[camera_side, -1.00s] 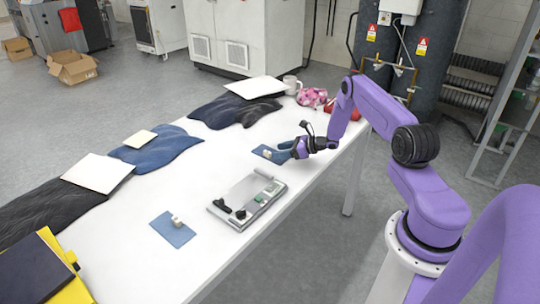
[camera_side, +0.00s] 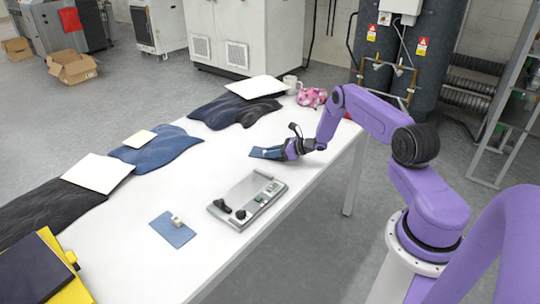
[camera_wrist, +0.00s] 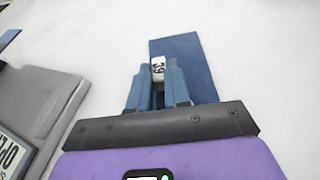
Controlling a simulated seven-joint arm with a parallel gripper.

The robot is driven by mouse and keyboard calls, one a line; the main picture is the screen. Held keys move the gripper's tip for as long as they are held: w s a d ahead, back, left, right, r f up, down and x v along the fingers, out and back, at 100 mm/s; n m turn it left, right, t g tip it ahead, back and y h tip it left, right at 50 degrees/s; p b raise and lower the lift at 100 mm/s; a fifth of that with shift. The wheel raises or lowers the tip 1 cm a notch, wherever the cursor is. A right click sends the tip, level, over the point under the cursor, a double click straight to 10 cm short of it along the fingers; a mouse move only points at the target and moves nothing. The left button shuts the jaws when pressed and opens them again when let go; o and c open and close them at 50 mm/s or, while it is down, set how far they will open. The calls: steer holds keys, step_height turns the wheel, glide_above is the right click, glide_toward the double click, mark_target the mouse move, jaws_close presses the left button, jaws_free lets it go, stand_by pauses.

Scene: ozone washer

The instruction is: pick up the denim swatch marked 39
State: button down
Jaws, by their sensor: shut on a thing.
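A blue denim swatch (camera_side: 267,153) lies on the white table below and left of my gripper (camera_side: 291,151). In the wrist view the swatch (camera_wrist: 196,62) lies flat, with a small white block (camera_wrist: 158,68) between my blue fingers (camera_wrist: 157,82). The block has dark digits, turned sideways and too small to read surely. My gripper is shut on this block. Part of the swatch is hidden under the fingers. A second blue swatch (camera_side: 170,236) with its own white block (camera_side: 177,221) lies farther front left.
A grey device (camera_side: 229,207) with dark knobs sits between the swatches and also fills the left of the wrist view (camera_wrist: 40,96). Dark fabrics (camera_side: 225,112), white sheets (camera_side: 98,173), a mug (camera_side: 293,85) and a pink cloth (camera_side: 313,97) line the far side.

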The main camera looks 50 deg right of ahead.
steer(key=shift+r, duration=0.4)
step_height(320, 180, up, 3)
steer(key=shift+s+f, duration=0.15)
steer(key=s+a+r, duration=0.2)
steer(key=s+r, duration=0.2)
steer(key=s, duration=0.2)
steer(key=s+a+r, duration=0.3)
steer(key=s+r, duration=0.2)
steer(key=s, duration=0.1)
steer(key=shift+s+a+r, duration=0.25)
steer(key=shift+a, duration=0.05)
